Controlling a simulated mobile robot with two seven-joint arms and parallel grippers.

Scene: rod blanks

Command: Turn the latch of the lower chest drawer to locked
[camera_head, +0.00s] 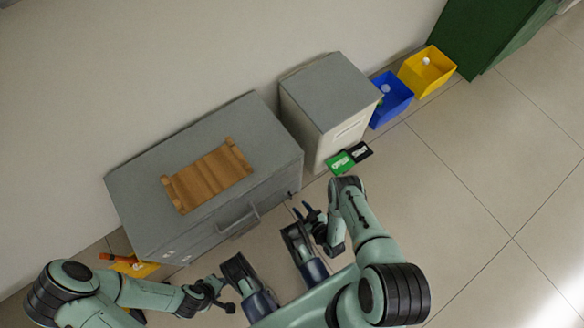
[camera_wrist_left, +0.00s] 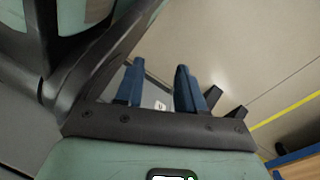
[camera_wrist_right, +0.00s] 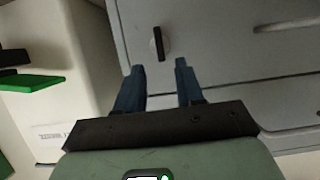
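The grey chest (camera_head: 150,222) stands against the wall, its drawer front towards me with a bar handle (camera_head: 237,222). A small dark latch (camera_wrist_right: 158,43) shows on a drawer front in the right wrist view, its bar nearly upright in the picture. It lies just beyond my right fingertips, with no contact visible. My right gripper (camera_wrist_right: 159,72) is open and empty, facing that front; in the head view it is near the chest's right end (camera_head: 303,210). My left gripper (camera_wrist_left: 158,75) is open and empty, low in front of the chest in the head view (camera_head: 222,295).
A wooden tray (camera_head: 208,176) lies on the chest. A pale cabinet (camera_head: 305,122) stands close on its right, with green (camera_head: 339,163) and black (camera_head: 359,151) pieces in front. Blue (camera_head: 392,101) and yellow (camera_head: 428,76) bins stand farther right. The floor at right is clear.

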